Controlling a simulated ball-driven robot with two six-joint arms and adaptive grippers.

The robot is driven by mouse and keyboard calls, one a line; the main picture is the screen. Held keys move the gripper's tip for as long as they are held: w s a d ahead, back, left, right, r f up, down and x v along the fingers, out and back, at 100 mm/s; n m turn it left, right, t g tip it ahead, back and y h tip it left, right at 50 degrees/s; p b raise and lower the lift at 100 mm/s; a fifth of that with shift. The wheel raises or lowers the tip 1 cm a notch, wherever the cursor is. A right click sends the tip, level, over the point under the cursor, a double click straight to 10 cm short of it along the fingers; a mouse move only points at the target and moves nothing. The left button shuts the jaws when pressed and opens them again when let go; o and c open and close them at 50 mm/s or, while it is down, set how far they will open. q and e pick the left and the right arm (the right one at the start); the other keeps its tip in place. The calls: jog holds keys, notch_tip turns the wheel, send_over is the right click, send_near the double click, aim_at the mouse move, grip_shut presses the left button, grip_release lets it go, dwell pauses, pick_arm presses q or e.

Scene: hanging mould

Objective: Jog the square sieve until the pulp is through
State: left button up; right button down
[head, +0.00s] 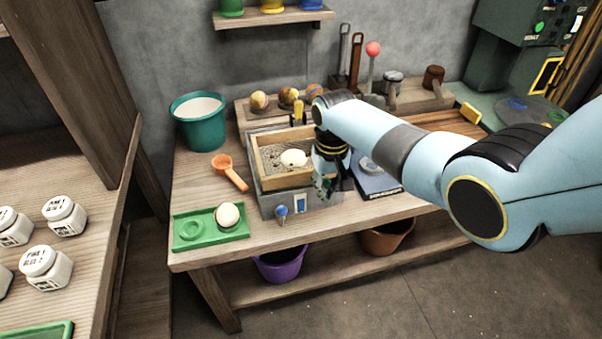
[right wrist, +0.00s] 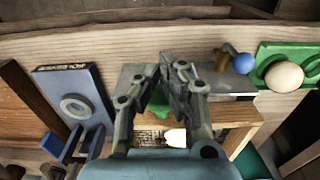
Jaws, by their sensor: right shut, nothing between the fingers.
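The square sieve (head: 268,184) has a wooden frame and a speckled mesh floor. It sits in a grey metal box on the workbench. A white lump of pulp (head: 293,158) lies on the mesh, right of its middle. Part of the lump shows between my fingers in the right wrist view (right wrist: 176,138). My right gripper (head: 327,192) is at the sieve's front right corner, its fingers pointing down and hiding that corner. Its fingers are shut with nothing between them (right wrist: 174,66). I cannot tell whether they touch the frame. My left gripper is not in view.
A blue knob (head: 282,211) projects from the box front. A green tray (head: 208,244) with a pale ball (head: 228,215), an orange scoop (head: 229,172) and a teal bucket (head: 197,132) stand left. A blue book-like block (head: 378,184) lies right. Tools stand behind.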

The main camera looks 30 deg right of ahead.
jog(key=shift+f, duration=0.1)
jog(key=w+b, duration=0.2)
jog(key=b, duration=0.1)
jog(key=w+d+b, duration=0.1)
jog(key=w, duration=0.1)
jog(key=shift+f+b, duration=0.3)
jog(key=shift+r+p, duration=0.25)
jog(key=shift+p, duration=0.05)
jog(key=s+p, duration=0.2)
jog(key=s+a+p, duration=0.1)
jog(key=s+p, duration=0.1)
jog(key=p, duration=0.1)
